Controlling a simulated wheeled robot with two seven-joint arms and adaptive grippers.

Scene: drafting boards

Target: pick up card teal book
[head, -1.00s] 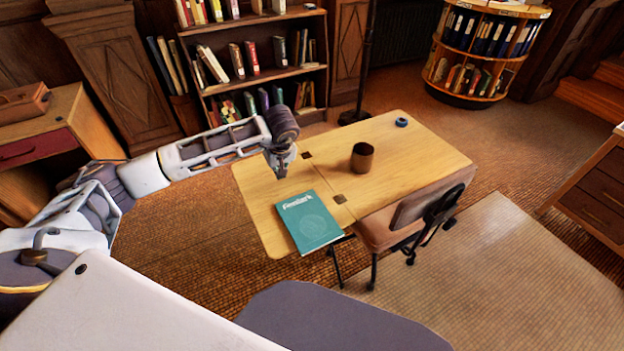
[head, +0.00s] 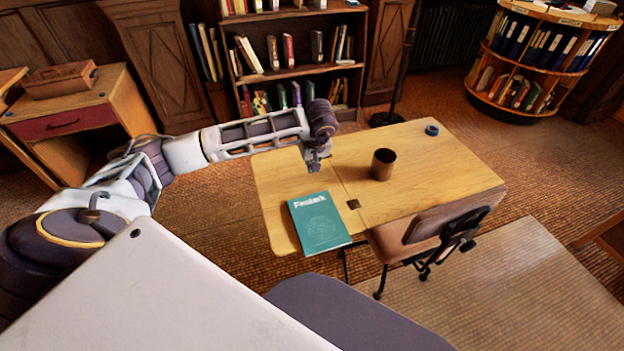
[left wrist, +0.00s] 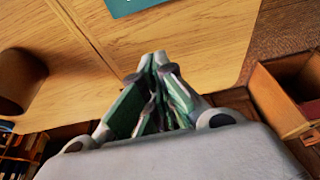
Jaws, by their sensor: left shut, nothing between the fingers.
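The teal book (head: 319,223) lies flat on the light wooden drafting table (head: 278,180), near its front left edge. A corner of it shows at the top of the left wrist view (left wrist: 135,5). My left gripper (head: 314,169) is above the table, beyond the book's far edge and apart from it. In the left wrist view my left gripper (left wrist: 158,58) has its fingertips together with nothing between them. My right gripper is not in view.
A brown cup (head: 383,164) stands on the table right of my left gripper, with a small blue ring-shaped thing (head: 432,130) farther back. Bookshelves stand behind.

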